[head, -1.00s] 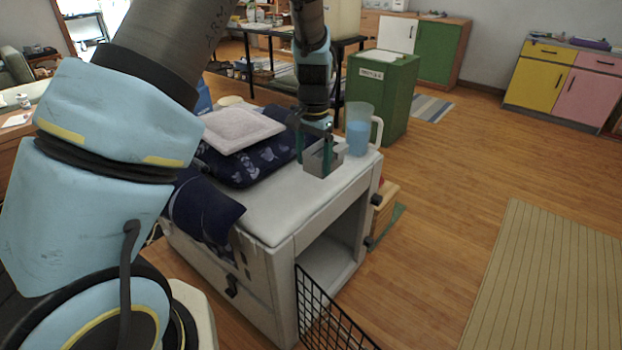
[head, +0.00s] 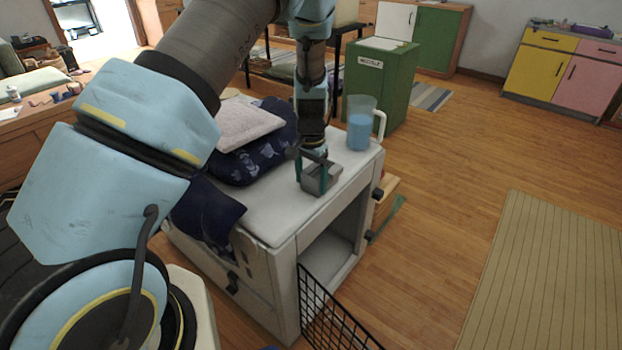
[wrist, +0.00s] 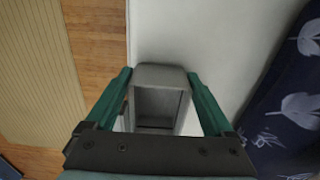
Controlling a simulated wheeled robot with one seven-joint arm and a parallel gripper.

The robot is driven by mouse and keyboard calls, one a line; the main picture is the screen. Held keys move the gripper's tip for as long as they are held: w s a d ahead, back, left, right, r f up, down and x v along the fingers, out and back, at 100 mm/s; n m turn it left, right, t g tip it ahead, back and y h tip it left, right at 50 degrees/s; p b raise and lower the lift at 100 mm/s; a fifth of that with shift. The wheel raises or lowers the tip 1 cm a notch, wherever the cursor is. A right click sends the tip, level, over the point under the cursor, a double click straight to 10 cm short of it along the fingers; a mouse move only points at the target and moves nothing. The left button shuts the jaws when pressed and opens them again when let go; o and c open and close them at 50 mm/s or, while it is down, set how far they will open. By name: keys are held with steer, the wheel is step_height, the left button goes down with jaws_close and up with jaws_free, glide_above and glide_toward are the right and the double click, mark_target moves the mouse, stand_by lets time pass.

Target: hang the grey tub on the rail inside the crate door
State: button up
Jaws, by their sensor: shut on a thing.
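The grey tub (head: 321,180) is a small open box at the top of the white crate (head: 275,222). My gripper (head: 314,172) comes down from above and is shut on the tub. In the wrist view the tub (wrist: 160,76) sits between the two green fingers (wrist: 160,90), its open side showing a dark inside. I cannot tell whether its bottom touches the crate top. The crate's front is open, and its black wire door (head: 330,308) hangs open at the lower front. I cannot make out the rail on the door's inner side.
A clear jug with blue liquid (head: 361,130) stands on the crate top just behind and right of the tub. Dark patterned cushions (head: 262,160) and a pale cushion (head: 245,124) lie to the left. The wooden floor (head: 440,220) on the right is free.

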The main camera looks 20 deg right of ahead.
steer(key=shift+f, duration=0.2)
steer(key=o, duration=0.8)
steer(key=shift+r, duration=0.1)
